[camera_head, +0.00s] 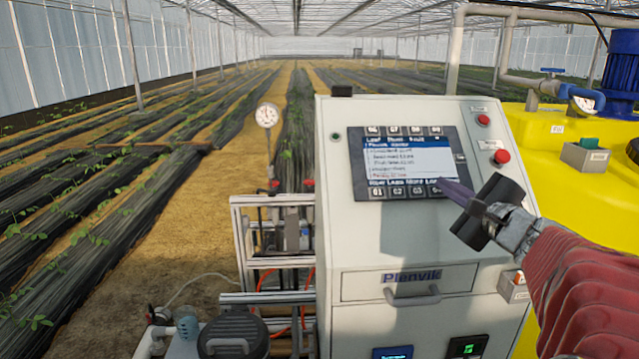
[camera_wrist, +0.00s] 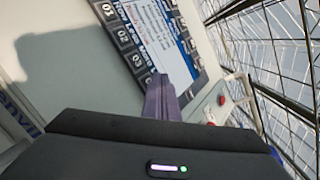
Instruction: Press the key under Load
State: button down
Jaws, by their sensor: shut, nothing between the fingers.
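The control panel (camera_head: 408,160) on the white cabinet has a lit screen and a row of dark keys along its top and bottom. The bottom labels are small; the rightmost seems to read Load. The key below it (camera_head: 434,191) is at the lower right corner, partly hidden by my fingertips. My gripper (camera_head: 445,183) is shut and empty, its purple fingers pointing at that corner. In the wrist view the panel (camera_wrist: 160,35) appears tilted, and the fingertips (camera_wrist: 157,78) overlap the end of the bottom key row. I cannot tell whether they touch it.
Red buttons (camera_head: 501,157) sit on the cabinet right of the panel. A drawer handle (camera_head: 411,298) sticks out below. A yellow tank (camera_head: 560,190) stands to the right, and a gauge (camera_head: 267,115) and metal frame (camera_head: 255,220) stand to the left.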

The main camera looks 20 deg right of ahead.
jog(key=shift+w+f, duration=0.2)
jog(key=shift+w, duration=0.05)
jog(key=shift+w+d+f, duration=0.1)
jog(key=shift+w+f, duration=0.1)
jog(key=shift+f, duration=0.1)
dwell(0.9)
jog(key=shift+s+r, duration=0.1)
jog(key=shift+r, duration=0.05)
jog(key=shift+s+r, duration=0.4)
jog(key=shift+r, duration=0.05)
dwell(0.5)
jog(key=s+r, duration=0.1)
jog(key=r, duration=0.1)
jog(key=s+a+r, duration=0.1)
jog(key=s, duration=0.1)
jog(key=shift+s+a+r, duration=0.1)
jog(key=shift+r, duration=0.3)
dwell(0.5)
